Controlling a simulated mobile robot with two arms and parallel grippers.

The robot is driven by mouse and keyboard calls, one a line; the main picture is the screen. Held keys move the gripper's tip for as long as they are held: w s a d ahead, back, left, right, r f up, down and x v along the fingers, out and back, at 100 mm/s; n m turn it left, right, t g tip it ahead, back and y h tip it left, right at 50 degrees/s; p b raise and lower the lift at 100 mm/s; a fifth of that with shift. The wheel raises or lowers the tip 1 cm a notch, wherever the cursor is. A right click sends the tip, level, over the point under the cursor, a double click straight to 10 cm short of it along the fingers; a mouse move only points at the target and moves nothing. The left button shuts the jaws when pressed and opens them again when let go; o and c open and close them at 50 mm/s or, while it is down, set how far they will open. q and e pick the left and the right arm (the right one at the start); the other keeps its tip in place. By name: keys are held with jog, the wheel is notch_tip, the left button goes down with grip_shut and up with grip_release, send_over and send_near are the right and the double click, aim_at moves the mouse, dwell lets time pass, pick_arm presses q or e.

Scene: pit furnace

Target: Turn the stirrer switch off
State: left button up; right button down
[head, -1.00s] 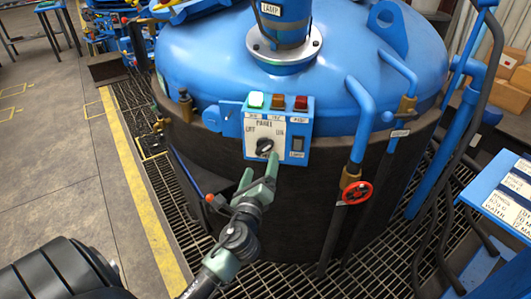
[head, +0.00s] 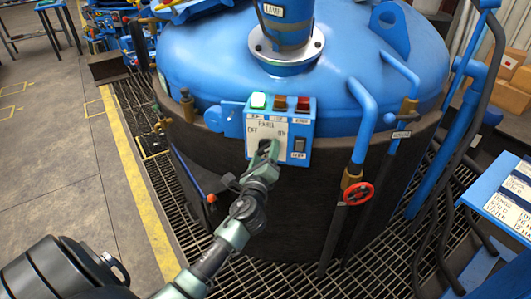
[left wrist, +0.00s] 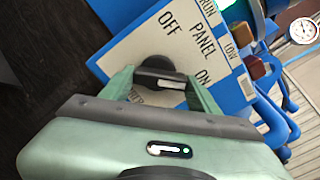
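The stirrer switch is a black rotary knob (left wrist: 157,72) on a white plate marked PANEL, OFF and ON. In the left wrist view its bar, with a pale stripe, points toward the ON side. The plate is on a blue control box (head: 307,128) on the vessel's side. My left gripper (head: 266,150) is at the knob and hides most of it in the head view. In the left wrist view the left gripper's fingers (left wrist: 158,88) stand apart on either side of the knob; firm contact is not clear. My right gripper is not in view.
The box has a lit green lamp (head: 258,101), an amber lamp (head: 279,103), a red lamp (head: 303,104) and a grey rocker (head: 299,146). A red valve wheel (head: 358,193) and blue pipes (head: 364,120) stand to the right. A blue sign stand (head: 500,212) is at far right.

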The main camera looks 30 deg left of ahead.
pick_arm(q)
jog(key=shift+c, duration=1.4)
jog(key=shift+n, duration=0.4)
jog(key=n+b, duration=0.1)
jog(key=n, duration=0.2)
jog(key=shift+n, duration=0.4)
jog(key=n, duration=0.4)
jog(key=shift+n+b, duration=0.3)
jog(key=shift+b, duration=0.05)
jog(key=n, duration=0.4)
jog(key=shift+s+a+r, duration=0.1)
jog(key=shift+a, duration=0.05)
jog(key=n, duration=0.4)
jog(key=shift+n+p, duration=0.3)
jog(key=shift+p, duration=0.05)
jog(key=shift+n, duration=0.3)
